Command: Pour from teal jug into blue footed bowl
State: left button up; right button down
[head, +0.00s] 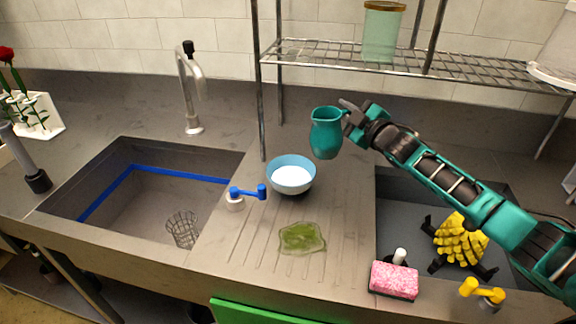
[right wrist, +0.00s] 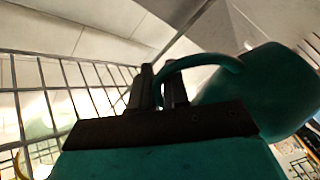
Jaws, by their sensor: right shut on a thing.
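The teal jug (head: 326,135) is held up in the air, a little above and to the right of the blue footed bowl (head: 291,176) in the head view. It looks close to upright. My right gripper (head: 346,112) is shut on the jug's handle. In the right wrist view the two fingers (right wrist: 158,88) close around the handle, and the jug's body (right wrist: 265,90) shows at the right. The bowl stands on the grey counter, pale blue outside and white inside. Whether the white is contents or lining, I cannot tell. The jug's inside is hidden. My left gripper is not in view.
A green translucent patch (head: 302,238) lies on the drainboard before the bowl. A wire shelf (head: 470,68) with a green jar (head: 382,32) stands behind. Sinks lie on both sides; a pink sponge (head: 394,279) is at front right.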

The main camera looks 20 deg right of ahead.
jog(key=shift+r, duration=0.3)
jog(key=shift+a, duration=0.1)
jog(key=shift+s+a+r+n, duration=0.15)
jog(key=shift+a+r+n, duration=0.45)
jog(key=shift+a+n, duration=0.25)
jog(key=shift+s+a+r+n, duration=0.15)
jog(key=shift+a+r+n, duration=0.5)
jog(key=shift+n, duration=0.2)
jog(key=a+r+n, duration=0.1)
jog(key=a+n, duration=0.5)
jog(key=n, duration=0.1)
jog(key=shift+s+r+y+b, duration=0.35)
jog(key=shift+s+y+b, duration=0.05)
jog(key=shift+b, duration=0.05)
jog(key=shift+a+r, duration=0.1)
jog(key=shift+a, duration=0.05)
jog(key=shift+s+a+f+n+t+b, duration=0.15)
jog(key=shift+a+n+b, duration=0.15)
jog(key=shift+n, duration=0.25)
jog(key=shift+w+a+f+n+t+b, duration=0.15)
jog(key=shift+a+n+b, duration=0.1)
jog(key=shift+n, duration=0.3)
jog(key=shift+s, duration=0.1)
